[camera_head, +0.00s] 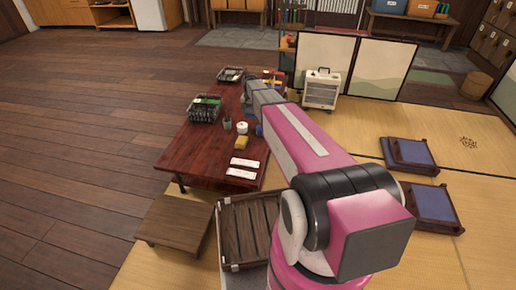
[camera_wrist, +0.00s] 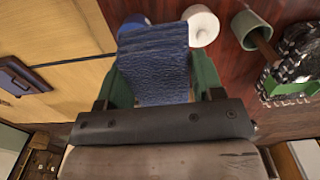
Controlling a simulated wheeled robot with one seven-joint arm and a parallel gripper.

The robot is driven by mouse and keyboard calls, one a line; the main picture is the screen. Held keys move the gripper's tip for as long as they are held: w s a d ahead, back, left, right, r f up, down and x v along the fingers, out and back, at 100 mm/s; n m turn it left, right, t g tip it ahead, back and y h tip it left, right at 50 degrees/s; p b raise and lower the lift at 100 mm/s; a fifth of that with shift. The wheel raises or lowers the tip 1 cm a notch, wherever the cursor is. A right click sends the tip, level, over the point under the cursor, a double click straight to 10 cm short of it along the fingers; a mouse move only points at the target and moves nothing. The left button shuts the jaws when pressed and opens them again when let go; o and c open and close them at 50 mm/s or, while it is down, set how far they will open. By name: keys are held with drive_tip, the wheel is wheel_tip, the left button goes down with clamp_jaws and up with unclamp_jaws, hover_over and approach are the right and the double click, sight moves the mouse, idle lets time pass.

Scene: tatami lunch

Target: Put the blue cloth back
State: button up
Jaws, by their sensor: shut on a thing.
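The blue cloth (camera_wrist: 153,62) is held between the green fingers of my gripper (camera_wrist: 158,82) in the wrist view. It spans the gap between them and reaches past their tips. In the head view my gripper is largely hidden by my own arm, which reaches over the right side of the low dark wooden table (camera_head: 200,150). I cannot make out the cloth there. In the wrist view, the table (camera_wrist: 228,62) lies below the cloth.
A white roll (camera_wrist: 201,24), a blue object (camera_wrist: 134,21), a green cup (camera_wrist: 252,30) and a dark basket (camera_wrist: 300,55) are close by on the table. A wooden crate (camera_head: 222,235) stands in front.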

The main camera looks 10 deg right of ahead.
wheel_tip(320, 180, down, 5)
drive_tip(key=w, duration=0.2)
hover_over(258, 147)
drive_tip(key=shift+m, duration=0.3)
wheel_tip(258, 147, down, 7)
drive_tip(key=shift+r, duration=0.15)
drive_tip(key=shift+s+f, duration=0.1)
drive_tip(key=shift+f, duration=1.95)
drive_tip(key=shift+f, duration=0.1)
drive_tip(key=o, duration=0.8)
drive_tip(key=shift+o, duration=0.2)
